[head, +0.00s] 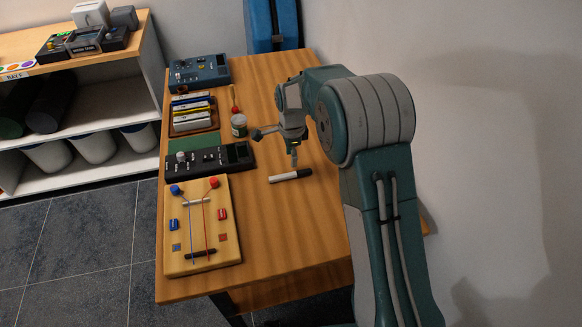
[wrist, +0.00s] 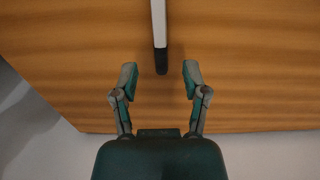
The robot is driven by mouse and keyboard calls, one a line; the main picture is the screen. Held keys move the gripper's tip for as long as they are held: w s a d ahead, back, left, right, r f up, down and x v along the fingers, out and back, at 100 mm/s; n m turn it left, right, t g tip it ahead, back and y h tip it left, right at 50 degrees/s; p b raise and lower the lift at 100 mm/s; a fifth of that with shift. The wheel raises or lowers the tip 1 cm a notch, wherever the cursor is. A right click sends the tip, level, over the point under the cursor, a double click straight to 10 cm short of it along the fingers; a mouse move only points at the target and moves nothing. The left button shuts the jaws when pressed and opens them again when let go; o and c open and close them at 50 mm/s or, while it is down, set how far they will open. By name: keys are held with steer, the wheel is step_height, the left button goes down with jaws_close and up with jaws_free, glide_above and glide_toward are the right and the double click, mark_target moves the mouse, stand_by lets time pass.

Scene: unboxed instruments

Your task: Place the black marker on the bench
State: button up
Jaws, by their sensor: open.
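The marker (head: 290,176) has a white body and a black end. It lies flat on the wooden bench (head: 300,240), to the right of the instruments. In the wrist view the marker (wrist: 159,25) comes in from the top edge, and its black end (wrist: 161,60) reaches to about level with my fingertips. My gripper (head: 292,155) is just above and beside the marker in the head view. In the wrist view my gripper (wrist: 160,75) is open, with one finger on each side of the line of the marker and apart from it.
A shelf (head: 85,125) stands at left, a wall (head: 480,100) at right.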

mark_target(291, 173)
step_height(291, 173, up, 5)
steer(key=shift+f, duration=0.1)
steer(key=s+d+r+n+t, duration=0.1)
steer(key=s+d+r+n, duration=0.3)
steer(key=s+r, duration=0.35)
steer(key=s+d+r+n+t, duration=0.2)
steer(key=s+d+r+n, duration=0.15)
steer(key=s+r, duration=0.4)
steer(key=s+d+r+n+t, duration=0.1)
steer(key=s+n, duration=0.7)
steer(key=s, duration=0.9)
steer(key=d+t, duration=0.1)
steer(key=d, duration=0.1)
steer(key=shift+s+d+t, duration=0.15)
steer(key=shift+d+t, duration=0.2)
steer(key=shift+t, duration=0.05)
